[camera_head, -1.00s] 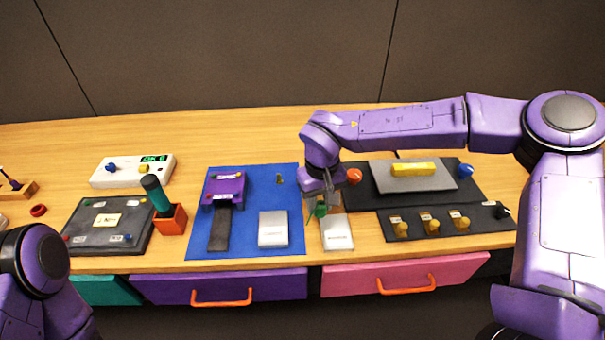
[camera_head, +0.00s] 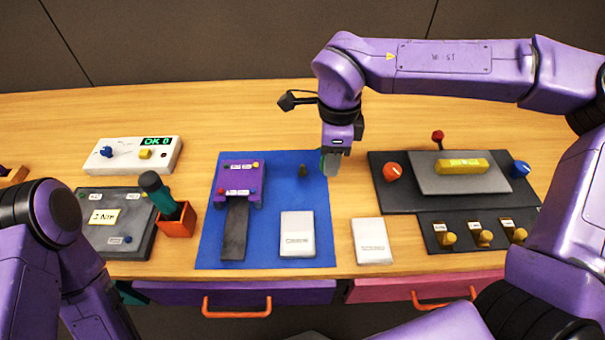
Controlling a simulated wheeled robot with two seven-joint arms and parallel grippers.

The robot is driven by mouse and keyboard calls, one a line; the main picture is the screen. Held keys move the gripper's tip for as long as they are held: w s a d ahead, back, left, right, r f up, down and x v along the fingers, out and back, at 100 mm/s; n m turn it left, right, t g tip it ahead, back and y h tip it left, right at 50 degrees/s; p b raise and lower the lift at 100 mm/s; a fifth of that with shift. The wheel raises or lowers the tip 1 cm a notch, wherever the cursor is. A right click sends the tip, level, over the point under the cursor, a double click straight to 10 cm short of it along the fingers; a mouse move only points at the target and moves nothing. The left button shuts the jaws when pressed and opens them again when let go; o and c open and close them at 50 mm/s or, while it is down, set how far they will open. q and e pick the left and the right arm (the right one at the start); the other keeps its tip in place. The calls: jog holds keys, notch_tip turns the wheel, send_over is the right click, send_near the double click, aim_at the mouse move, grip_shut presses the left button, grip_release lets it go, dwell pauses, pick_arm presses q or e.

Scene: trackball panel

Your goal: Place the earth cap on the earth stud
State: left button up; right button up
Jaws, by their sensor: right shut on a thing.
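A green thing (camera_head: 323,160), which I take to be the earth cap, shows as a thin sliver at the fingers of my right gripper (camera_head: 332,164). The gripper points down and is shut on it; the fingers hide most of it. The gripper is at the right edge of the blue mat (camera_head: 270,185). A small dark brass post (camera_head: 303,171), apparently the earth stud, stands on the mat just left of the gripper. It looks bare, with a gap between it and the fingers. My left arm shows at the lower left, its gripper out of view.
A purple block with a dark strap (camera_head: 237,225) and a white box (camera_head: 297,234) lie on the mat. Another white box (camera_head: 371,241) is to its right. A dark panel (camera_head: 400,203) with orange and blue balls is further right. An orange holder (camera_head: 177,222) stands left.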

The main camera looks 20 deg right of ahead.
jog(key=m, duration=0.4)
jog(key=shift+s+a+r, duration=0.1)
jog(key=shift+s+r, duration=0.1)
jog(key=shift+s, duration=0.1)
jog(key=s+r+m+b, duration=0.2)
jog(key=s+r+m, duration=0.15)
jog(key=m, duration=1.05)
jog(key=m+p, duration=0.2)
jog(key=m, duration=0.3)
send_over(301, 174)
jog(key=s, duration=0.1)
notch_tip(301, 174, down, 8)
jog(key=shift+f, duration=0.2)
jog(key=shift+w+f, duration=0.15)
jog(key=shift+f, duration=0.1)
jog(key=f, duration=0.4)
jog(key=shift+w+p, duration=0.3)
jog(key=shift+w, duration=0.1)
jog(key=shift+f, duration=0.15)
jog(key=o, duration=1)
notch_tip(301, 174, up, 12)
jog(key=shift+r, duration=0.15)
